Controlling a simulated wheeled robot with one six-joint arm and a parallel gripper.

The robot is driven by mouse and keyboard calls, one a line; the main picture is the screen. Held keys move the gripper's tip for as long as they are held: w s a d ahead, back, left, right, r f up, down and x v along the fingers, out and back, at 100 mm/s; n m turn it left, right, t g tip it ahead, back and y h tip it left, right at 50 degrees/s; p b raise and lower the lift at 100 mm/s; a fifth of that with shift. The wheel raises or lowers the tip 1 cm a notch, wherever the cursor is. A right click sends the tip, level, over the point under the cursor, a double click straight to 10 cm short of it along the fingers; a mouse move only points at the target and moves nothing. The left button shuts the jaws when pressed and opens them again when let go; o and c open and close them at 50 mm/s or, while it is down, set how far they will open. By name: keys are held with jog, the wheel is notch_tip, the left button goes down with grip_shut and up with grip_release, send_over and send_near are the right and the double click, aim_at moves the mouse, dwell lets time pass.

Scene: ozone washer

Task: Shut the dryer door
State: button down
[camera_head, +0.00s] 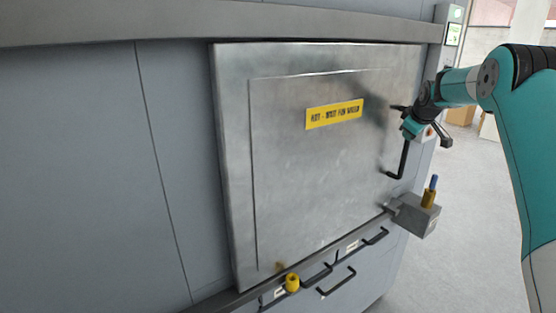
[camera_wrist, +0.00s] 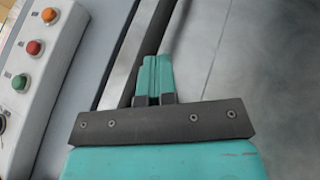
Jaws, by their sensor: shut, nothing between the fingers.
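The dryer door (camera_head: 290,180) is a large brushed-metal panel with a yellow warning label (camera_head: 334,114). It lies flat or nearly flat against the grey machine front; I cannot tell whether it is fully shut. A black bar handle (camera_head: 402,162) hangs at its right edge. My gripper (camera_head: 408,131) is at the door's right edge, at the upper end of the handle; contact cannot be told. In the wrist view its teal fingers (camera_wrist: 153,77) are together and empty, in front of a metal edge strip, with a smooth grey metal surface (camera_wrist: 245,65) to the right.
A control panel (camera_wrist: 40,75) with orange, red and green buttons stands left in the wrist view. Below the door are drawers with black handles (camera_head: 337,282) and a yellow ring-shaped part (camera_head: 292,283). A grey box (camera_head: 417,215) juts out lower right. Open floor (camera_head: 460,215) lies to the right.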

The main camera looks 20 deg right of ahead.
jog(key=w+d+p, duration=0.3)
jog(key=d+p, duration=0.2)
jog(key=d, duration=0.3)
jog(key=shift+d+r, duration=0.15)
jog(key=shift+d+r, duration=0.1)
dwell(0.4)
